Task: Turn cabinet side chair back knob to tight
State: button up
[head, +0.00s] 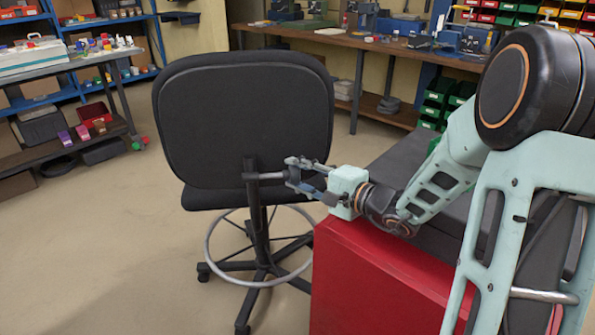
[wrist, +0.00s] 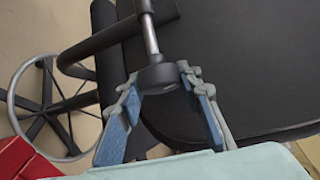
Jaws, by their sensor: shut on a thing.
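The black office chair (head: 245,120) stands left of the red cabinet, its backrest facing me. A short bar sticks out to the right from the post behind the backrest. The chair back knob (wrist: 158,75) is dark and round, on a metal shaft (wrist: 150,36) in the wrist view. My gripper (head: 292,176) reaches it from the cabinet side. In the wrist view my gripper (wrist: 158,84) has its blue-padded fingers on either side of the knob, shut on it. In the head view the fingers mostly hide the knob. I cannot tell how tight it is.
The red cabinet (head: 365,285) with a dark top stands close under my arm. The chair's foot ring (head: 222,276) and wheeled base are below. A shelf bench (head: 65,140) is at left, a workbench (head: 400,47) at the back. Floor at left is clear.

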jog(key=r+m+g+p, duration=0.1)
jog(key=p, duration=0.2)
jog(key=shift+h, duration=0.4)
jog(key=m+g+p, duration=0.1)
jog(key=g+p, duration=0.1)
jog(key=p, duration=0.3)
jog(key=shift+h, duration=0.4)
jog(key=m+g+p, duration=0.1)
jog(key=p, duration=0.2)
jog(key=shift+f+h, duration=0.2)
jog(key=shift+h, duration=0.1)
jog(key=shift+f+g+p, duration=0.2)
jog(key=shift+g+p, duration=0.3)
jog(key=shift+p, duration=0.2)
jog(key=o, duration=1.2)
jog(key=shift+c, duration=0.2)
jog(key=shift+f+b, duration=0.1)
jog(key=shift+b, duration=0.2)
